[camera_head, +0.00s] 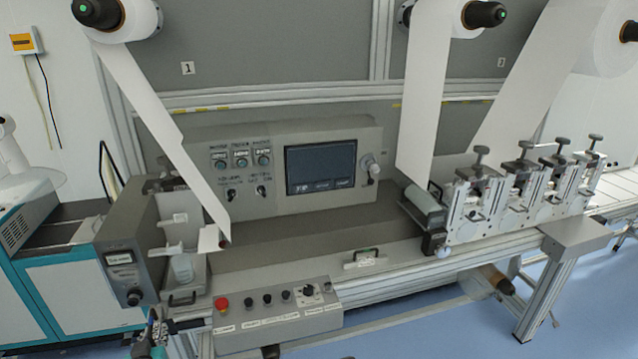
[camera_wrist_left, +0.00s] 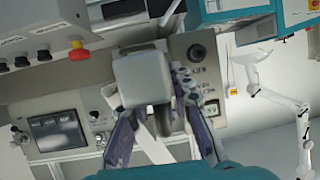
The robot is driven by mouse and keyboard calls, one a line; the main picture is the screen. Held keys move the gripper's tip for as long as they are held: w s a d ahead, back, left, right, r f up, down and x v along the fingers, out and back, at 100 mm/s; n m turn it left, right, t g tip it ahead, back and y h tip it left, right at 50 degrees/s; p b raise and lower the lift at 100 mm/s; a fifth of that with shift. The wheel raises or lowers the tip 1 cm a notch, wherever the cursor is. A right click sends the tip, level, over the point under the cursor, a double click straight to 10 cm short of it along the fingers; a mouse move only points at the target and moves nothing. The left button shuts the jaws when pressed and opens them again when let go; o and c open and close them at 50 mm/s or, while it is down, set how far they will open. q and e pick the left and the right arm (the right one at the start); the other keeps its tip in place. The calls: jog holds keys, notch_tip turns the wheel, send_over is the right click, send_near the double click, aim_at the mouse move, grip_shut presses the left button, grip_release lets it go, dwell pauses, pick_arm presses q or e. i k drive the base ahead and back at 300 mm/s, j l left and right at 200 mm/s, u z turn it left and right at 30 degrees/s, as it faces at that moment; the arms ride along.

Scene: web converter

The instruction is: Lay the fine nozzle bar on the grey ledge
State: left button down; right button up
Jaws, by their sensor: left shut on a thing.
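My left gripper (camera_head: 168,327) is low at the left edge of the machine, beside the button panel, and is small and dark in the head view. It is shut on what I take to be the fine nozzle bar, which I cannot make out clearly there. In the left wrist view a pale grey block (camera_wrist_left: 142,78) shows at the gripper's fingers (camera_wrist_left: 160,125) and hides part of them. The long grey ledge (camera_head: 290,268) runs along the machine front, behind the button panel and to the right of the gripper. My right gripper is not in view.
A labelled piece with a dark handle (camera_head: 365,258) sits on the ledge's middle. The button panel (camera_head: 280,318) with a red stop button (camera_head: 221,304) juts out in front. A grey control box (camera_head: 125,255) stands at left, clamp units (camera_head: 520,190) at right. Ledge left of the handle looks clear.

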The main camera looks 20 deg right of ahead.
aim_at(573, 231)
jog(key=l+z, duration=0.2)
jog(key=l, duration=0.3)
jog(key=l+z, duration=0.25)
jog(key=l, duration=0.3)
jog(key=i+l+z, duration=0.2)
jog(key=l, duration=0.3)
jog(key=i+l, duration=0.1)
jog(key=l, duration=0.35)
jog(key=l+z, duration=0.1)
jog(key=l, duration=0.35)
jog(key=i+l, duration=0.15)
jog(key=l, duration=0.3)
jog(key=i+l, duration=0.1)
jog(key=l, duration=0.3)
jog(key=i+l+z, duration=0.1)
jog(key=l, duration=0.35)
